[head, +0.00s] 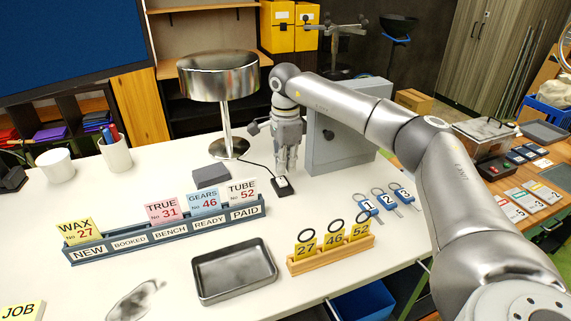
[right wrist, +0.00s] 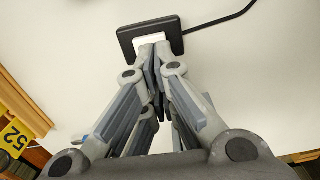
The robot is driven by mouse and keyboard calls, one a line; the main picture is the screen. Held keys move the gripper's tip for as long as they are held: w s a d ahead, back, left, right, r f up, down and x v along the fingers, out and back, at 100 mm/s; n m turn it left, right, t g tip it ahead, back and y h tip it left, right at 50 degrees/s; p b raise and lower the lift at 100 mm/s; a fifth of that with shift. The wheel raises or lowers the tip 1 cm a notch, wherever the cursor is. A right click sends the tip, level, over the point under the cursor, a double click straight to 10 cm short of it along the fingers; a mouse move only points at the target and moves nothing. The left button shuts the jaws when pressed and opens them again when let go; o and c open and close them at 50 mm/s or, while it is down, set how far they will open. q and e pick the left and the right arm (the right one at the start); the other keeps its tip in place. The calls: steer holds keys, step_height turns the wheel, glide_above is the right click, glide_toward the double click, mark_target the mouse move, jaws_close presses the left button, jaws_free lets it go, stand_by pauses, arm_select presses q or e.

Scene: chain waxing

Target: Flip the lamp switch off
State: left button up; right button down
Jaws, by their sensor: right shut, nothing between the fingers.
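The lamp (head: 218,80) with a shiny metal shade and a thin stem stands at the back of the white table. A dark cord runs from its base to a small black switch (head: 283,187) with a white rocker. In the right wrist view the switch (right wrist: 125,42) lies flat on the table, its white rocker at my fingertips. My right gripper (head: 286,171) points down over the switch, shut and empty. Its fingertips (right wrist: 152,48) appear at or just above the rocker; I cannot tell if they touch. My left gripper is not in view.
A grey metal box (head: 337,148) stands right beside my right gripper. A dark grey block (head: 211,175) lies left of the switch. A card rack (head: 160,236), a metal tray (head: 236,272) and a wooden tag stand (head: 330,256) are nearer. Numbered key tags (head: 368,206) lie to the right.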

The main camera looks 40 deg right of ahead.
steer(key=shift+f, duration=0.9)
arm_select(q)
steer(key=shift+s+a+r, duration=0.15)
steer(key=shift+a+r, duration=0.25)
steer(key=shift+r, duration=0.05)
arm_select(e)
steer(key=shift+f, duration=0.1)
